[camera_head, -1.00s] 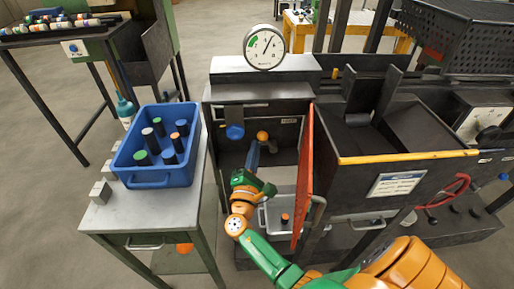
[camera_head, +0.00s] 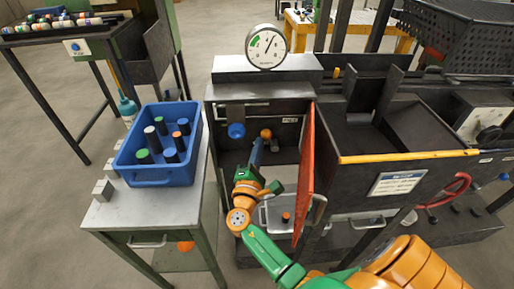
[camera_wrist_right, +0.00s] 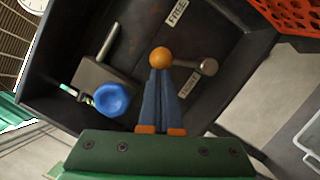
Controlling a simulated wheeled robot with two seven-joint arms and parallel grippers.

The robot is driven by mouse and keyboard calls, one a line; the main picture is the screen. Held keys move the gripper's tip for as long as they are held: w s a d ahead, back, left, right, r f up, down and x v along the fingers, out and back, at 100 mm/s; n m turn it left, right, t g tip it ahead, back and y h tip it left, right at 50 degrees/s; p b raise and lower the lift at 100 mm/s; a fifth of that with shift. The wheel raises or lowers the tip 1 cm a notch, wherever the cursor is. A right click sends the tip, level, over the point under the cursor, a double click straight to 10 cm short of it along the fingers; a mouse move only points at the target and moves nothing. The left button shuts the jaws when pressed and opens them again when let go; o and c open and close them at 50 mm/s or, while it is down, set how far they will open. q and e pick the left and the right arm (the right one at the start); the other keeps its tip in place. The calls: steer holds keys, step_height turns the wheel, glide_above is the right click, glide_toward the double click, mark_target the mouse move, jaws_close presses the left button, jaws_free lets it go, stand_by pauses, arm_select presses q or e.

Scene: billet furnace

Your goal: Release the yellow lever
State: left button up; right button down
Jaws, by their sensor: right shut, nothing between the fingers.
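The yellow lever has an orange-yellow ball knob (camera_head: 266,133) inside the dark, open-fronted compartment under the gauge. In the right wrist view the knob (camera_wrist_right: 161,55) sits on a short arm running right to a grey metal pivot (camera_wrist_right: 208,66). A FREE label (camera_wrist_right: 177,12) is above the lever and a second label (camera_wrist_right: 188,84) is below it. My right gripper (camera_head: 261,142) reaches into the compartment with its blue fingers shut and empty. Its fingertips (camera_wrist_right: 161,72) overlap the knob's lower edge in view; I cannot tell whether they touch. My left gripper is not in view.
A blue round knob (camera_head: 236,131) is close left of the fingers. An open red door (camera_head: 305,175) stands right of my forearm. A grey tray (camera_head: 272,218) lies below. A blue bin (camera_head: 152,178) with several cylinders sits on the left table (camera_head: 165,205).

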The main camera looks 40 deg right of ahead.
steer(key=shift+s+d+r+m+g, duration=0.3)
steer(key=shift+d+r+m, duration=0.15)
steer(key=shift+m, duration=0.55)
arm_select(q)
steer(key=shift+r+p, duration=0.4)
arm_select(e)
steer(key=shift+s+d+r+m+g+y, duration=0.15)
steer(key=shift+d+m+g, duration=0.1)
steer(key=shift+m, duration=0.35)
steer(key=shift+s+d+r+m+g+y, duration=0.15)
steer(key=shift+d+m, duration=0.1)
steer(key=shift+m, duration=0.35)
